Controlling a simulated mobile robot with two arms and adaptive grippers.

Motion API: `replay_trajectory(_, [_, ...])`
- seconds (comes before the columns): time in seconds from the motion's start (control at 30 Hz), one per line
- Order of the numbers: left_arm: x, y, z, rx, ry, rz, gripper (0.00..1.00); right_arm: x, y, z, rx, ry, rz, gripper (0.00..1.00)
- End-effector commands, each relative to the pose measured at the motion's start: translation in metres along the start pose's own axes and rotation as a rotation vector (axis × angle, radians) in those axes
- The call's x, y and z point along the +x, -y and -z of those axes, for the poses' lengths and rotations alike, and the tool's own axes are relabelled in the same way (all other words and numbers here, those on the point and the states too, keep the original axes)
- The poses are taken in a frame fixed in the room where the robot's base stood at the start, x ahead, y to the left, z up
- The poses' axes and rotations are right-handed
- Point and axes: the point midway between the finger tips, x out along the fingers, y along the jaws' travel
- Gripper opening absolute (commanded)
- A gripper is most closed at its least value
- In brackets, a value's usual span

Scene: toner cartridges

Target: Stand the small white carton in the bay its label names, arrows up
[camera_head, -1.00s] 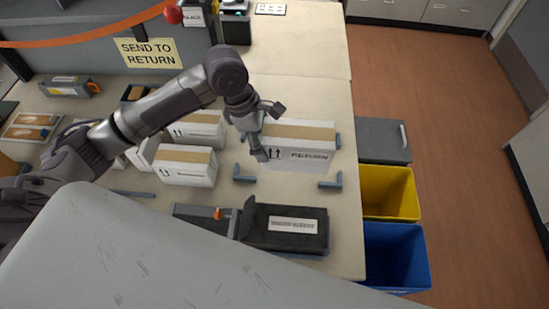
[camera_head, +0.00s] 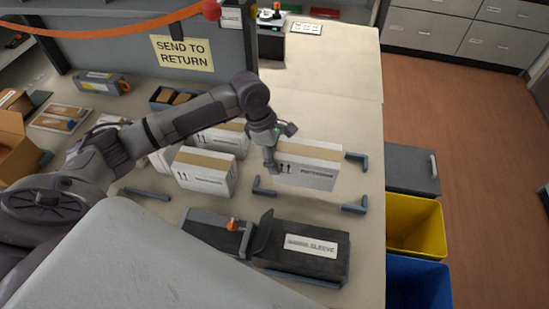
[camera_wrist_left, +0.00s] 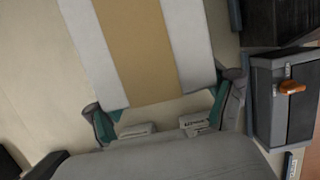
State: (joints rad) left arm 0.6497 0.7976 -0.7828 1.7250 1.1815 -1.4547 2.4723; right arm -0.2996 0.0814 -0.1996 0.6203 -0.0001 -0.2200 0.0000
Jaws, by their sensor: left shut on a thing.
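A white carton (camera_head: 310,172) with a tan tape strip on top shows near the table's right side, upright, with arrows pointing up on its front. The printed word beside the arrows is blurred in this frame. My left gripper (camera_head: 272,157) is shut on its left end. In the left wrist view the carton (camera_wrist_left: 148,45) lies between the fingertips of my left gripper (camera_wrist_left: 162,116). Blue-grey corner brackets (camera_head: 356,206) mark a bay around and under the carton. I cannot tell whether the carton touches the table. My right gripper is out of view.
Another white carton (camera_head: 204,172) stands just left, with more behind it. A black sleeve case (camera_head: 305,250) lies in front of the bay. A yellow bin (camera_head: 415,225), a blue bin (camera_head: 420,285) and a grey one (camera_head: 412,170) stand off the table's right edge. A "SEND TO RETURN" sign (camera_head: 183,53) hangs behind.

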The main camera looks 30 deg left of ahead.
Motion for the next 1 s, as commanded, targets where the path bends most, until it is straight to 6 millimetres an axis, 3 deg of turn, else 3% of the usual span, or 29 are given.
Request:
replay_trajectory(0.1, [0.008,-0.022,0.017,-0.004,0.000,-0.002,0.13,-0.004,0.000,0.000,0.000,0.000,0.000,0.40])
replay_trajectory(0.3, [0.018,-0.041,0.032,0.000,0.003,-0.002,0.13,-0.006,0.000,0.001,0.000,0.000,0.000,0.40])
replay_trajectory(0.7, [0.057,-0.043,0.045,0.001,0.002,-0.001,0.13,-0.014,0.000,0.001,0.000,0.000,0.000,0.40])
replay_trajectory(0.93, [0.058,-0.043,0.046,0.002,0.002,-0.002,0.13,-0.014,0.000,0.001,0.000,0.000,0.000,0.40])
replay_trajectory(0.97, [0.059,-0.042,0.046,0.002,-0.001,0.000,0.88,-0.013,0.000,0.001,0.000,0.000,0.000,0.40])
replay_trajectory(1.0, [0.059,-0.042,0.046,0.002,-0.001,0.000,0.94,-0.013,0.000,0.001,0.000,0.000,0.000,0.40])
